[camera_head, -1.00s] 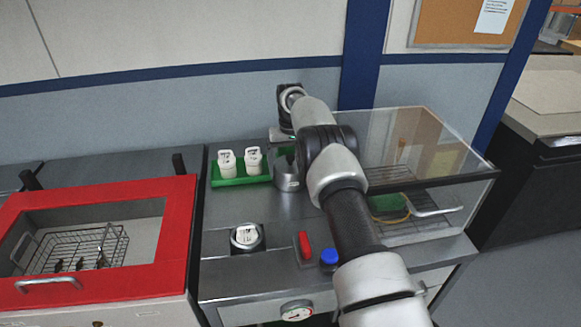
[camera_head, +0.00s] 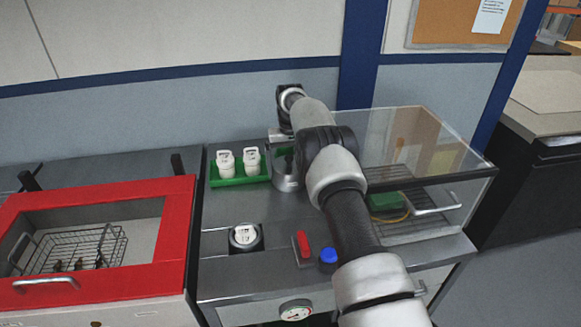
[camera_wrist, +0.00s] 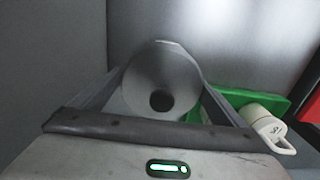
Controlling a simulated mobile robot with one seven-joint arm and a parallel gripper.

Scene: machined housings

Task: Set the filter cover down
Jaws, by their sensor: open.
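The filter cover, seemingly the grey round metal piece (camera_head: 286,182), stands on the steel bench just right of the green tray. In the wrist view it is a grey disc with a dark round hole (camera_wrist: 160,78), between the two fingers. My gripper (camera_wrist: 160,92) is open, with one finger on each side of the cover. Whether the fingers touch it I cannot tell. In the head view my gripper (camera_head: 283,158) is over the cover, partly hidden by my own arm.
A green tray (camera_head: 240,181) holds two white filters (camera_head: 226,163), close beside the cover. A dark housing with a white top (camera_head: 245,237), a red handle (camera_head: 303,244) and a blue knob (camera_head: 328,256) are nearer the front. A clear-lidded case (camera_head: 425,140) stands right.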

